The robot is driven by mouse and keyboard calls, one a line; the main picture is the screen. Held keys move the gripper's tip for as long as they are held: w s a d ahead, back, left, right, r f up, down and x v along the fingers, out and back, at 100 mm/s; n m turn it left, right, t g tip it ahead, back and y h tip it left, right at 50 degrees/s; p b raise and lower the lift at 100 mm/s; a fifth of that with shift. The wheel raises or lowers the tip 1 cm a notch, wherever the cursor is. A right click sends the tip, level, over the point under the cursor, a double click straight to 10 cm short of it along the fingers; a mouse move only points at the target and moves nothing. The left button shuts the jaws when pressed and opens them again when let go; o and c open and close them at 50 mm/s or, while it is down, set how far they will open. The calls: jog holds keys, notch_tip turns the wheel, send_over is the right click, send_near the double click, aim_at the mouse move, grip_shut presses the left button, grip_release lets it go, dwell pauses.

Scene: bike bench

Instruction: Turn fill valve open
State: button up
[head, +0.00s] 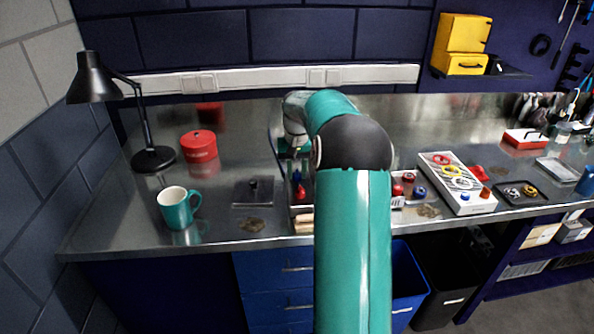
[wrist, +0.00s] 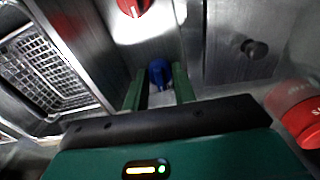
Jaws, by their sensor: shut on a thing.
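My gripper (wrist: 158,85) has its two green fingers on either side of a blue knob (wrist: 160,73) and is shut on it. The knob sits on a metal unit on the bench and is probably the fill valve; no label on it is readable. A red knob (wrist: 133,6) is on the same unit, just beyond the blue one. In the head view my gripper (head: 297,169) points down at the unit, with the blue knob (head: 297,177) between the fingers and the red knob (head: 301,193) nearer the front. My arm hides the unit's right part.
A wire basket (wrist: 45,70) lies left in the wrist view. A lidded metal plate (head: 254,191), a red tin (head: 198,146), a teal mug (head: 177,208) and a black lamp (head: 152,158) stand left of the unit. A white panel with colored knobs (head: 437,165) lies right.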

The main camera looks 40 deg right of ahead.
jog(key=m, duration=0.3)
jog(key=shift+m, duration=0.3)
jog(key=m, duration=0.3)
jog(key=shift+m, duration=0.3)
jog(key=m, duration=0.4)
jog(key=shift+m, duration=1.9)
jog(key=o, duration=0.7)
